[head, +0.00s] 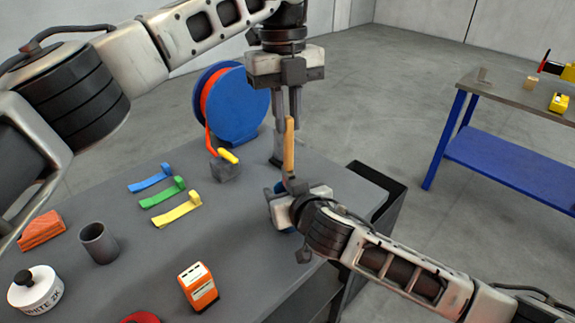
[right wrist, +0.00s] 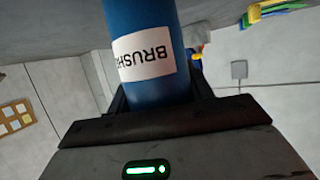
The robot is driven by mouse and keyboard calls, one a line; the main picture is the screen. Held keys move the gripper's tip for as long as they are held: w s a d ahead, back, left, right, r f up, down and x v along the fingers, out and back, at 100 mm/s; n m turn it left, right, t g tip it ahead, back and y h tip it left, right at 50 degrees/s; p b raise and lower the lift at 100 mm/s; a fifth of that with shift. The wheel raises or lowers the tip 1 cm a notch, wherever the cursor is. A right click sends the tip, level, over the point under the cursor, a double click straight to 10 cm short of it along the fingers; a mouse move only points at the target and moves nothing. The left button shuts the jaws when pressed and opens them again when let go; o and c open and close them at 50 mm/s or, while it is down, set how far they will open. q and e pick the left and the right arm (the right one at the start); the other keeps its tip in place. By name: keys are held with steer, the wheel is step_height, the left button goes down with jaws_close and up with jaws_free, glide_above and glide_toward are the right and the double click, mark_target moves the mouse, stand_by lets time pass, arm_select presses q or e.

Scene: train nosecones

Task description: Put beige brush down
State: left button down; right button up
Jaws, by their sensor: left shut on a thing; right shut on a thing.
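My left gripper (head: 286,118) points down above the right part of the grey table and is shut on the beige brush (head: 289,147), whose handle stands nearly upright. The brush's lower end is hidden behind my right gripper (head: 280,208). My right gripper is directly below and is shut on a blue cylindrical container (head: 279,187). In the right wrist view the blue container (right wrist: 175,90) fills the space between the fingers and carries a white label reading "BRUSH", upside down. I cannot tell whether the brush's lower end is inside the container.
Blue, green and yellow strips (head: 164,193), a blue reel (head: 240,103), a grey cup (head: 99,243), a white tub (head: 35,290) and an orange box (head: 198,287) stand on the grey table (head: 140,275). A dark bin (head: 385,185) is beside its right edge.

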mark_target(288, 164)
arm_select(q)
step_height(288, 164, down, 10)
steer(key=shift+f, duration=0.1)
stand_by(0.4)
steer(key=c, duration=1.4)
jaws_free()
step_height(288, 164, up, 12)
steer(key=w, duration=0.1)
steer(key=shift+w+a, duration=0.15)
steer(key=shift+a, duration=0.1)
